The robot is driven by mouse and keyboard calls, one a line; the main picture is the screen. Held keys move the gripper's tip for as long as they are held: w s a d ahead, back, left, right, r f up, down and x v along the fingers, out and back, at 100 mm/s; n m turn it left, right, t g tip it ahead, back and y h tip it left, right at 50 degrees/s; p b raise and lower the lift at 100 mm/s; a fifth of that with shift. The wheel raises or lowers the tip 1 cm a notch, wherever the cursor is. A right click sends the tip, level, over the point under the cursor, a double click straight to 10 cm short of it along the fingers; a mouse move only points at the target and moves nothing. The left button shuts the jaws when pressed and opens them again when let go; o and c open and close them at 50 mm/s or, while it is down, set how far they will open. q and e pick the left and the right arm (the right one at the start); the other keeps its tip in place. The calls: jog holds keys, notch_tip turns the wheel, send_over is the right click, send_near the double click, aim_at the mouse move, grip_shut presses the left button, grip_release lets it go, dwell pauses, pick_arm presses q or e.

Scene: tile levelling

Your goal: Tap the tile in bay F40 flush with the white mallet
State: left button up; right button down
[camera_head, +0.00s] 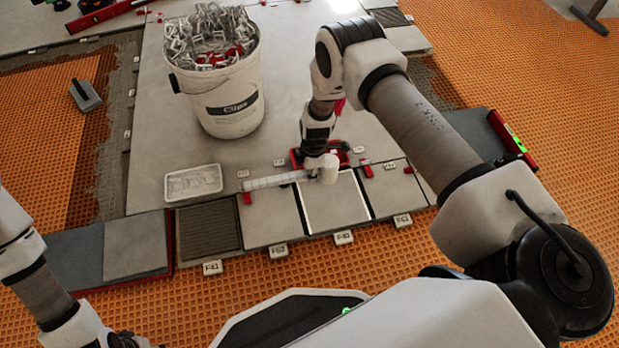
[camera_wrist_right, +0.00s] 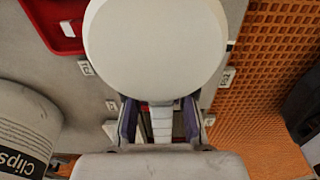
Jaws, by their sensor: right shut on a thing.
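The white mallet has a pale head (camera_head: 328,169) and a light banded handle (camera_head: 272,181) that reaches left over the tiles. My right gripper (camera_head: 316,158) is shut on the mallet, just above the tile row. In the right wrist view the round mallet head (camera_wrist_right: 156,43) fills the upper middle, and the handle (camera_wrist_right: 162,122) lies between the two fingers. The F40 tile (camera_head: 335,208) is pale with bright edges, behind the F40 label (camera_head: 343,237); the mallet head is over its far edge. I cannot tell its height or whether the head touches it. My left gripper is out of view.
A white bucket of clips (camera_head: 232,100) stands behind the row. A shallow pale tray (camera_head: 193,183) lies left of the mallet. A red object (camera_head: 338,149) sits just behind the mallet head. A dark open bay (camera_head: 209,228) is at the row's left; orange matting (camera_head: 440,262) lies in front.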

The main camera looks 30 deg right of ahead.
aim_at(309, 196)
notch_tip(309, 196, down, 8)
jog(key=b, duration=0.6)
notch_tip(309, 196, up, 5)
jog(key=p, duration=0.3)
jog(key=shift+f+p, duration=0.1)
jog(key=shift+p, duration=0.25)
jog(key=shift+f, duration=0.15)
notch_tip(309, 196, down, 6)
jog(key=b, duration=0.6)
jog(key=shift+f, duration=0.2)
jog(key=shift+r+p, duration=0.6)
notch_tip(309, 196, up, 5)
jog(key=p, duration=0.4)
jog(key=shift+r, duration=0.15)
